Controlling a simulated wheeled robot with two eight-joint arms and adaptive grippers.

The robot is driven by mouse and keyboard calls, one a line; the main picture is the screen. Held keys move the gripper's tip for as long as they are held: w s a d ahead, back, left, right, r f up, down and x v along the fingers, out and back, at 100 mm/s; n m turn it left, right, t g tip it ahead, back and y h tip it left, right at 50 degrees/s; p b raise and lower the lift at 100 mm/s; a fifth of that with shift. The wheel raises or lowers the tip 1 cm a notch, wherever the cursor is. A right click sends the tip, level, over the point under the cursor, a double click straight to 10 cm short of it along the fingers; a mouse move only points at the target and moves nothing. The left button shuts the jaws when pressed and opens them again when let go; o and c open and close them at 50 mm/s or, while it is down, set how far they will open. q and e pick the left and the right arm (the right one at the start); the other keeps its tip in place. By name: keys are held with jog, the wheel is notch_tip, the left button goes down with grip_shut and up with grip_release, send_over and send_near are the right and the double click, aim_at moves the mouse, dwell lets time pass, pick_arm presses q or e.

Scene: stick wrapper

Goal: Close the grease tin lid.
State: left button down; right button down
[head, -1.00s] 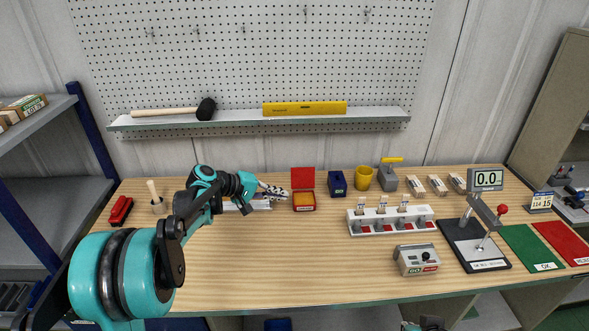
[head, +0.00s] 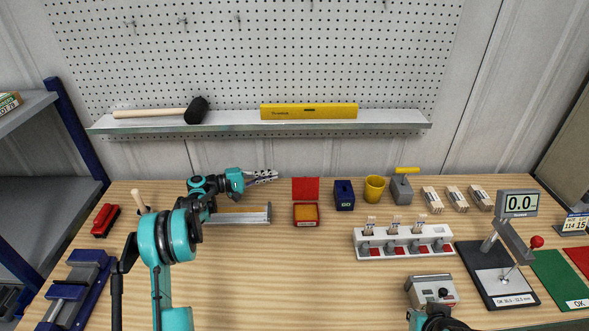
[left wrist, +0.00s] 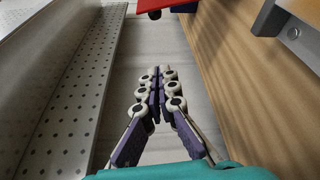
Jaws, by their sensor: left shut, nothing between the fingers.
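The grease tin (head: 306,214) is a small red box with an orange-yellow inside, standing toward the back of the bench. Its red lid (head: 305,188) stands open, upright at the tin's back edge. My left gripper (head: 274,176) is shut and empty, just left of the lid and about level with its top in the picture, apart from it. In the left wrist view the shut fingers (left wrist: 161,72) point toward a red edge, probably the lid (left wrist: 150,5), at the top. My right gripper is not in view; only a teal and black part of my right arm shows at the bottom.
A blue box (head: 344,195) and yellow cup (head: 374,189) stand right of the tin. A metal-edged tray (head: 240,215) lies under my left forearm. A white rack (head: 403,241) is front right. The shelf (head: 260,122) runs above. The bench's middle front is clear.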

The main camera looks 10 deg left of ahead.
aim_at(305, 187)
pick_arm(q)
jog(key=b+x, duration=0.2)
jog(key=x, duration=0.7)
jog(key=shift+d+f, duration=0.15)
jog(key=shift+d+b, duration=0.35)
jog(key=s, duration=0.2)
jog(key=s+r, duration=0.1)
jog(key=shift+s+d+b, duration=0.2)
jog(key=shift+d+b, duration=0.2)
jog(key=shift+r, duration=0.1)
